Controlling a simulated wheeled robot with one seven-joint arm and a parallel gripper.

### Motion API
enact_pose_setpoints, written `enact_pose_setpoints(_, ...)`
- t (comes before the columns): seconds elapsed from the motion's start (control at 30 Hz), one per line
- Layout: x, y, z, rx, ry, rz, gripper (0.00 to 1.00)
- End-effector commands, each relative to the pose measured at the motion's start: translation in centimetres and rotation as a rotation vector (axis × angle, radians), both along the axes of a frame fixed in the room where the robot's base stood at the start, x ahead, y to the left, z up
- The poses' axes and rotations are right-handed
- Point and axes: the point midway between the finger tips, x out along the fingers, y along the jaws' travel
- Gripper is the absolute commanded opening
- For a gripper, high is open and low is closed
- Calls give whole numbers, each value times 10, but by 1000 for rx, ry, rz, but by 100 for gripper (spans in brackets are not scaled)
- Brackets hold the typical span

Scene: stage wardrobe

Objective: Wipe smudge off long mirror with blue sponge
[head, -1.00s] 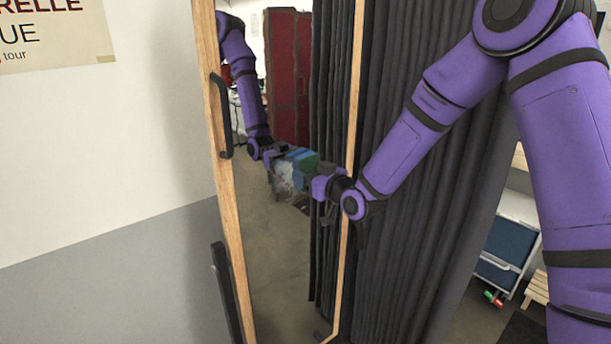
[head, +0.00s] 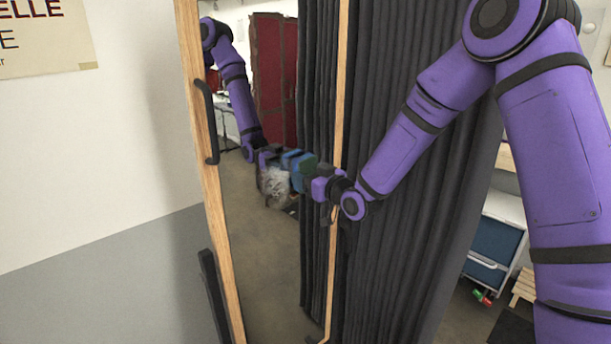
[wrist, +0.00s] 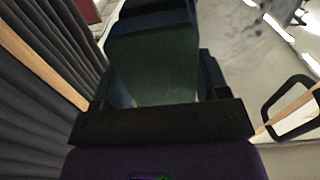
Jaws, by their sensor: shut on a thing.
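The long mirror (head: 262,255) stands in a light wood frame, slightly tilted in the head view. A whitish-grey smudge (head: 275,186) marks the glass around mid-height. My gripper (head: 318,186) is in front of the glass near its right edge, shut on the blue sponge (head: 307,166). The sponge is just right of the smudge and slightly above it. In the wrist view the sponge shows a dark green face (wrist: 155,68) between my fingers (wrist: 155,112). I cannot tell whether it touches the glass. The glass also reflects my purple arm, gripper and sponge.
A black handle (head: 208,122) is on the mirror's left frame. A dark curtain (head: 400,235) hangs close to the right. A blue-fronted drawer unit (head: 494,240) and a small wooden stool (head: 524,287) stand at far right. A pale wall (head: 110,130) is left.

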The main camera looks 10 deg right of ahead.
Motion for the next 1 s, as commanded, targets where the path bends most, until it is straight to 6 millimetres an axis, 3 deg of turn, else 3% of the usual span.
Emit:
enact_pose_setpoints(0.53,-39,-25,0,-1,2,2,49)
enact_pose_setpoints(1.0,-43,-27,0,-1,2,3,49)
